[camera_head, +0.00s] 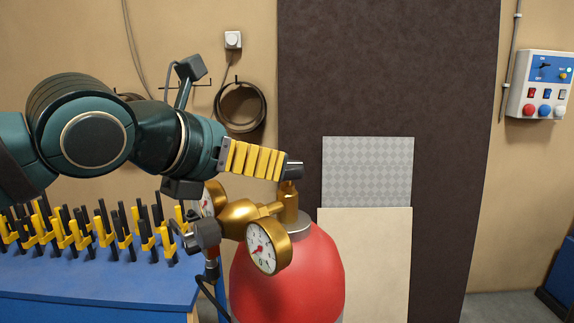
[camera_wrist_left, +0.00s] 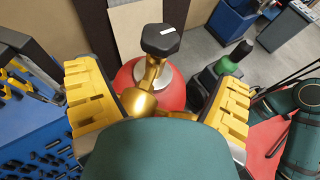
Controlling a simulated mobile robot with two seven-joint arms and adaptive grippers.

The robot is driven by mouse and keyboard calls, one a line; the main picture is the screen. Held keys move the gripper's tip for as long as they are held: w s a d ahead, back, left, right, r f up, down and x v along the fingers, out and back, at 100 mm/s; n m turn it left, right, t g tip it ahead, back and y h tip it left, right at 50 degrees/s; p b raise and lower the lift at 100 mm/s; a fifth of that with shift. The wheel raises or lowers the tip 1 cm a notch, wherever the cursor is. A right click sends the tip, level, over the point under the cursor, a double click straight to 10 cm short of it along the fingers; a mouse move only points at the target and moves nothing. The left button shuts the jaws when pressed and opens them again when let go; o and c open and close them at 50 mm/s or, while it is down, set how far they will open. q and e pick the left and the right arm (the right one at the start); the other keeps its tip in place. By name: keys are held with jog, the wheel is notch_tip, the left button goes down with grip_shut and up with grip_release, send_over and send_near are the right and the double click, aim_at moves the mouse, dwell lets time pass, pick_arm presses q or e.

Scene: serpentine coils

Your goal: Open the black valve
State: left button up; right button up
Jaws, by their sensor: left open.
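The black valve (camera_head: 292,168) is a small dark knob on top of the brass fitting (camera_head: 288,200) of a red cylinder (camera_head: 290,275). In the left wrist view the black valve (camera_wrist_left: 161,39) is faceted, with a small white mark, and sits between and beyond the fingertips. My left gripper (camera_head: 278,165) comes in from the left with its yellow ribbed fingers level with the knob. In its wrist view the left gripper (camera_wrist_left: 160,72) is open, one finger each side. Whether a finger touches the knob is unclear. My right gripper is in neither view.
A brass regulator with gauges (camera_head: 262,248) hangs just below the left gripper. A blue table (camera_head: 90,290) with several yellow-and-black clamps stands at left. Boards (camera_head: 365,250) lean on the wall behind.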

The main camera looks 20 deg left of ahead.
aim_at(286, 164)
pick_arm(q)
jog(key=x, duration=1)
jog(key=shift+w+f, duration=0.1)
jog(key=c, duration=1.2)
